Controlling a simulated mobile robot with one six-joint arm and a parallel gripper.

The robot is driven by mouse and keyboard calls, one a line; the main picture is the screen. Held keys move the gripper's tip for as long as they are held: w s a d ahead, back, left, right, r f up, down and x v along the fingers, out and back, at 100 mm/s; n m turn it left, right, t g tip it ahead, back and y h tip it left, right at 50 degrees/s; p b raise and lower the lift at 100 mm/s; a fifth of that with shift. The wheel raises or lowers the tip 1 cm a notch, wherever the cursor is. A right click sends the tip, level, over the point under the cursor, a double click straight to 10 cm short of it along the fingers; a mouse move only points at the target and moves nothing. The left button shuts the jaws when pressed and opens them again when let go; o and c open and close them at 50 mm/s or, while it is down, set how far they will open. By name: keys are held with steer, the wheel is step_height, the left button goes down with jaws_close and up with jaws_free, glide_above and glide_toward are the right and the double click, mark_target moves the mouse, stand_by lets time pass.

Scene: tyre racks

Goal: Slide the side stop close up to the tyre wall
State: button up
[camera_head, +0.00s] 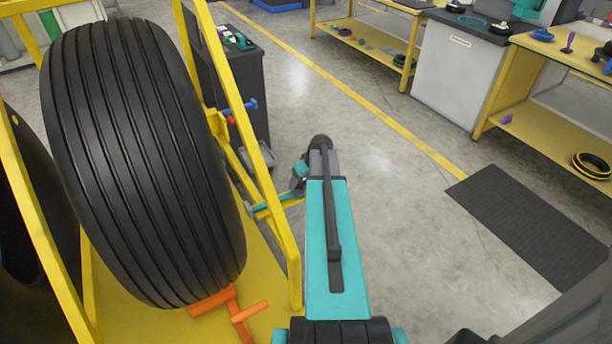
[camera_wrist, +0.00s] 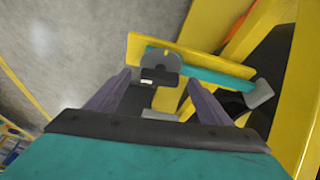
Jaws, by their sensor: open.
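The large black ribbed tyre (camera_head: 140,160) stands upright in a yellow rack. The side stop appears to be the teal bar (camera_head: 275,206) sticking out of the rack's right side. In the wrist view the teal bar (camera_wrist: 205,68) lies along a yellow arm and ends in a grey pad (camera_wrist: 261,94). The gap between pad and tyre cannot be judged. My gripper (camera_wrist: 157,80) is open, its two fingers either side of a grey round piece (camera_wrist: 158,64); I cannot tell if they touch it. In the head view my arm mostly hides the gripper.
An orange chock (camera_head: 232,304) lies at the tyre's foot. Yellow rack posts (camera_head: 258,130) rise between tyre and arm. A dark cabinet (camera_head: 245,80) stands behind. Open floor (camera_head: 400,220) lies to the right, with a dark mat (camera_head: 535,225) and yellow benches beyond.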

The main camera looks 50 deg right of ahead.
steer(key=shift+w+f, duration=0.25)
steer(key=shift+f, duration=0.4)
steer(key=c, duration=1.1)
steer(key=shift+a, duration=0.15)
steer(key=shift+w+a, duration=0.25)
steer(key=shift+a, duration=0.45)
steer(key=shift+w+a, duration=0.2)
steer(key=shift+a, duration=0.45)
steer(key=shift+w+a, duration=0.25)
steer(key=shift+a, duration=0.45)
steer(key=o, duration=1.1)
